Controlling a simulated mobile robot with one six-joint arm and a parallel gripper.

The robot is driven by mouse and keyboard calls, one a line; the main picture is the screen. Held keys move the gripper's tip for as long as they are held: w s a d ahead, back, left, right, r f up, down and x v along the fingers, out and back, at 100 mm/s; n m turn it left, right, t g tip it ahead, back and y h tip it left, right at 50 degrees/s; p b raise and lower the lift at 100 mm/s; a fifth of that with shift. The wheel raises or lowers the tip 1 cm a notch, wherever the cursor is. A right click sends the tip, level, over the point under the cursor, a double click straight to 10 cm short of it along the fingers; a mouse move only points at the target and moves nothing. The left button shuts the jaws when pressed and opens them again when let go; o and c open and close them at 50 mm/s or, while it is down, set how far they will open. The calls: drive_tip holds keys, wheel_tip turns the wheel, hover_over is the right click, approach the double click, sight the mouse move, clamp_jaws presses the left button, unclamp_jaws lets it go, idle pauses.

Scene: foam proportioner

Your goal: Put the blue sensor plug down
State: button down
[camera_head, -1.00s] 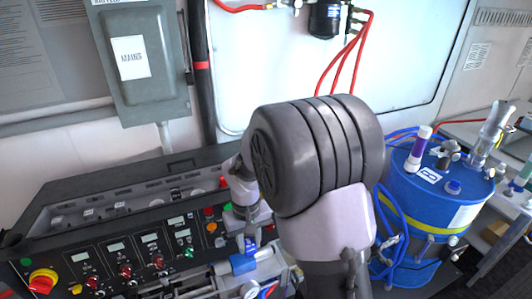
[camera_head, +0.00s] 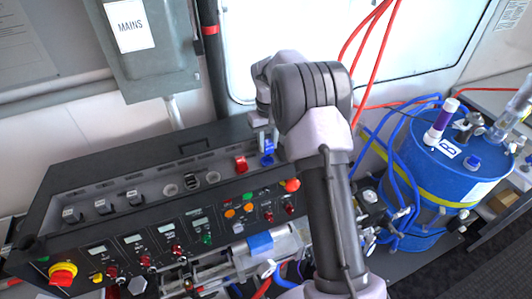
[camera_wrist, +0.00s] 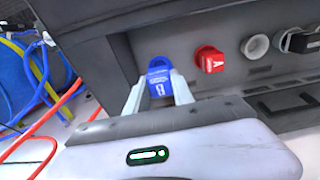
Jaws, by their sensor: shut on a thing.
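The blue sensor plug (camera_wrist: 159,84) with white lettering sits between the two fingers of my gripper (camera_wrist: 160,92) in the wrist view. My gripper is shut on it. In the head view the blue plug (camera_head: 267,159) shows just under my gripper (camera_head: 263,140), at the right end of the console's rear row of sockets. A red plug (camera_wrist: 210,59) marked A stands in the panel to the right of the blue plug in the wrist view. I cannot tell whether the blue plug touches the panel or sits in a socket.
The black console (camera_head: 110,167) has knobs and lights along its front. A blue drum (camera_head: 430,180) marked B stands at the right, with blue hoses beside it. Red hoses (camera_head: 370,50) hang behind my arm. A grey MAINS box (camera_head: 150,55) is on the wall.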

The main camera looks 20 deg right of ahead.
sight(267, 152)
drive_tip(key=f, duration=0.4)
drive_tip(key=shift+w, duration=0.4)
drive_tip(key=shift+f, duration=0.25)
drive_tip(key=shift+s+r, duration=0.1)
drive_tip(key=shift+s, duration=0.15)
drive_tip(key=shift+w+f, duration=0.2)
drive_tip(key=shift+f, duration=0.15)
drive_tip(key=c, duration=1.1)
unclamp_jaws()
drive_tip(key=shift+r, duration=0.1)
drive_tip(key=shift+s, duration=0.1)
drive_tip(key=shift+r, duration=0.15)
